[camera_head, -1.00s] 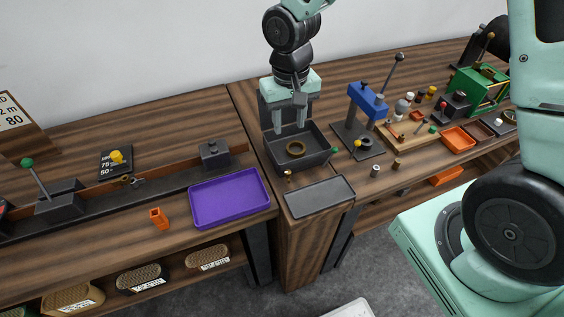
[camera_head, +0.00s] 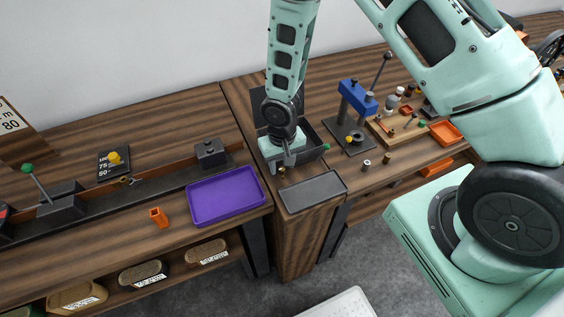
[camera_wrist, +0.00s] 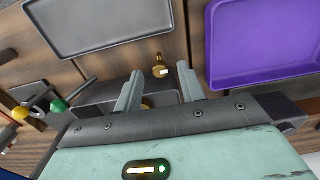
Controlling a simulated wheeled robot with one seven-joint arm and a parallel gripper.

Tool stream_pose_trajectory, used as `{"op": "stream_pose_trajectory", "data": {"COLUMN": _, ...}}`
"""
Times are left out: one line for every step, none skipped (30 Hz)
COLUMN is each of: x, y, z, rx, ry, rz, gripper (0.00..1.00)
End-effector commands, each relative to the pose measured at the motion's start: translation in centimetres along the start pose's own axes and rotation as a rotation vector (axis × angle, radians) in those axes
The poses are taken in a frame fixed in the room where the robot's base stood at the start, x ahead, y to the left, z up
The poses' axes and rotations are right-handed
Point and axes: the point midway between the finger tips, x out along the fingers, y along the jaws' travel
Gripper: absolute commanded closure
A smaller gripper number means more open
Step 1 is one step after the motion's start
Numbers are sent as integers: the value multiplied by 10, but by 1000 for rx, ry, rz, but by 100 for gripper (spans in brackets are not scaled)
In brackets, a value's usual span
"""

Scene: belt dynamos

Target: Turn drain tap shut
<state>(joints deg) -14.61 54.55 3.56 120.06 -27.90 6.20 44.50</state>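The drain tap is a small brass fitting (camera_head: 282,172) at the front of the black tub (camera_head: 313,154), low on its left side. In the wrist view the brass tap (camera_wrist: 160,67) lies just beyond and between my fingertips, with a small pale patch on it. I cannot tell which way its handle is turned. My gripper (camera_head: 289,160) points down over the tub's front, close to the tap. In the wrist view my gripper (camera_wrist: 159,72) has its two fingers apart with nothing between them.
A grey tray (camera_head: 313,191) lies in front of the tub, and a purple tray (camera_head: 226,196) lies to its left. A green knob (camera_head: 326,146) sticks out at the tub's right. A blue press (camera_head: 357,98) stands farther right.

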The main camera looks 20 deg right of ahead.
Motion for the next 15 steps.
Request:
{"op": "stream_pose_trajectory", "data": {"x": 3, "y": 0, "z": 0, "rx": -1, "ry": -1, "rz": 1, "gripper": 60}}
{"op": "stream_pose_trajectory", "data": {"x": 5, "y": 0, "z": 0, "rx": -1, "ry": -1, "rz": 0, "gripper": 60}}
{"op": "stream_pose_trajectory", "data": {"x": 6, "y": 0, "z": 0, "rx": -1, "ry": 0, "rz": 0, "gripper": 60}}
{"op": "stream_pose_trajectory", "data": {"x": 8, "y": 0, "z": 0, "rx": -1, "ry": 0, "rz": 0, "gripper": 60}}
{"op": "stream_pose_trajectory", "data": {"x": 8, "y": 0, "z": 0, "rx": -1, "ry": 1, "rz": 0, "gripper": 60}}
{"op": "stream_pose_trajectory", "data": {"x": 9, "y": 0, "z": 0, "rx": -1, "ry": 1, "rz": 0, "gripper": 60}}
{"op": "stream_pose_trajectory", "data": {"x": 9, "y": 0, "z": 0, "rx": -1, "ry": 1, "rz": 0, "gripper": 60}}
{"op": "stream_pose_trajectory", "data": {"x": 9, "y": 0, "z": 0, "rx": -1, "ry": 2, "rz": 0, "gripper": 60}}
{"op": "stream_pose_trajectory", "data": {"x": 9, "y": 0, "z": 0, "rx": -1, "ry": 2, "rz": 0, "gripper": 60}}
{"op": "stream_pose_trajectory", "data": {"x": 9, "y": 0, "z": 0, "rx": -1, "ry": 2, "rz": 0, "gripper": 60}}
{"op": "stream_pose_trajectory", "data": {"x": 9, "y": 0, "z": 0, "rx": -1, "ry": 2, "rz": 0, "gripper": 60}}
{"op": "stream_pose_trajectory", "data": {"x": 9, "y": 0, "z": 0, "rx": -1, "ry": 1, "rz": 0, "gripper": 60}}
{"op": "stream_pose_trajectory", "data": {"x": 9, "y": 0, "z": 0, "rx": -1, "ry": 1, "rz": 0, "gripper": 60}}
{"op": "stream_pose_trajectory", "data": {"x": 9, "y": 0, "z": 0, "rx": -1, "ry": 1, "rz": 0, "gripper": 69}}
{"op": "stream_pose_trajectory", "data": {"x": 9, "y": 0, "z": 0, "rx": -1, "ry": 1, "rz": 0, "gripper": 80}}
